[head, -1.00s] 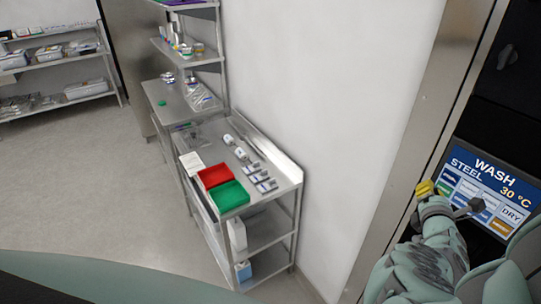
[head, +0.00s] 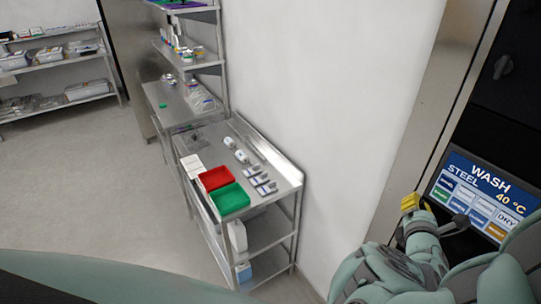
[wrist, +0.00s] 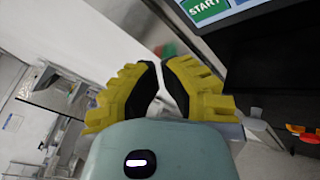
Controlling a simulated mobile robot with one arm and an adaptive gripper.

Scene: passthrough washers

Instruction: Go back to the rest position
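My gripper (head: 410,203), with yellow ribbed fingers, is in front of the washer's left edge, to the left of the control screen (head: 482,195). In the wrist view the two fingers (wrist: 159,66) are close together at the tips, with only a narrow gap and nothing held. The screen reads WASH, STEEL, 40 °C, with several coloured buttons; my arm hides part of its lower left. The wrist view shows a green START button (wrist: 205,8) beyond the fingers, apart from them.
A steel cart (head: 293,182) with a red bin (head: 215,178) and a green bin (head: 230,198) stands against the white wall at left. Shelves (head: 60,55) stand at the far left. Floor (head: 90,180) between is clear. A dark washer panel (head: 500,110) is close at right.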

